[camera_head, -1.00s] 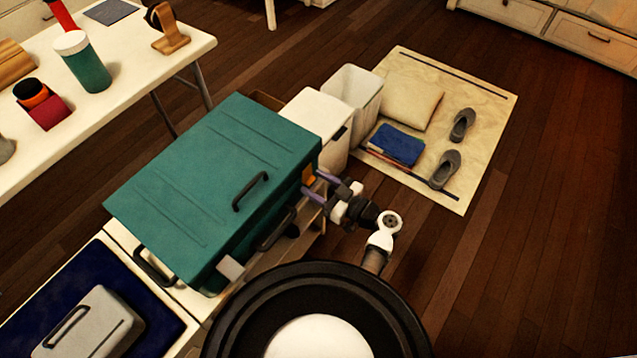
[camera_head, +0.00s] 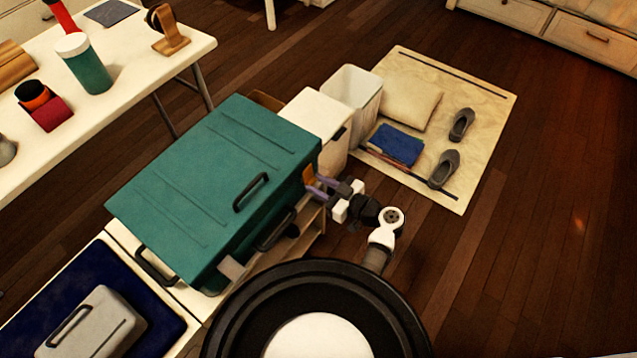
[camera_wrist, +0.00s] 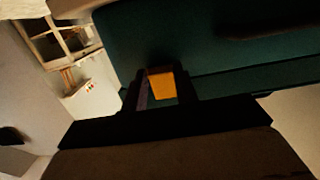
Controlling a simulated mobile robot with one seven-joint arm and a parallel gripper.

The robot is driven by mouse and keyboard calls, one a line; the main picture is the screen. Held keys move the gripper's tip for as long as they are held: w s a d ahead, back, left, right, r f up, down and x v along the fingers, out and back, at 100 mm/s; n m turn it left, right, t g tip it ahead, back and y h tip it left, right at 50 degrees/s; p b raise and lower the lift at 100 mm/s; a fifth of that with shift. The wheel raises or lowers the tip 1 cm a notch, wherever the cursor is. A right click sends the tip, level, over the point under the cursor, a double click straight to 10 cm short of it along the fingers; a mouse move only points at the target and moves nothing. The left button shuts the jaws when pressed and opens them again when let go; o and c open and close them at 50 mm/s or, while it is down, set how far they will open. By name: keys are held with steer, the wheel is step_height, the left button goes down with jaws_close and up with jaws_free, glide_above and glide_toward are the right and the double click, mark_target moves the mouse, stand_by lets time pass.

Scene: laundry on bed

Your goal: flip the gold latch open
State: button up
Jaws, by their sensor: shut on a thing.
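A teal case (camera_head: 210,190) with dark handles lies on a low unit, its lid down. The gold latch (camera_head: 309,177) is an orange-gold plate at the right end of the case's front side. In the wrist view the gold latch (camera_wrist: 161,86) sits between the dark fingers of my gripper (camera_wrist: 162,92). My gripper (camera_head: 318,187) is shut on the latch, reaching in from the right with purple-grey fingers. The latch seems to stand out from the case side. Its hinge and exact angle are hard to make out.
A pale grey latch (camera_head: 231,268) is at the case's near left corner. A front handle (camera_head: 275,230) juts out between the latches. White bins (camera_head: 352,95) stand behind the case. A grey box (camera_head: 95,325) lies on the navy mat at lower left.

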step_height(320, 180, up, 8)
steer(key=d+g+h+p, duration=0.1)
steer(key=g+h+p, duration=0.7)
steer(key=p, duration=1)
steer(key=h, duration=0.3)
steer(key=shift+s+f+g+h+p, duration=0.2)
steer(key=shift+s+g+h+p, duration=0.1)
steer(key=shift+s+h+p, duration=0.1)
steer(key=o, duration=1)
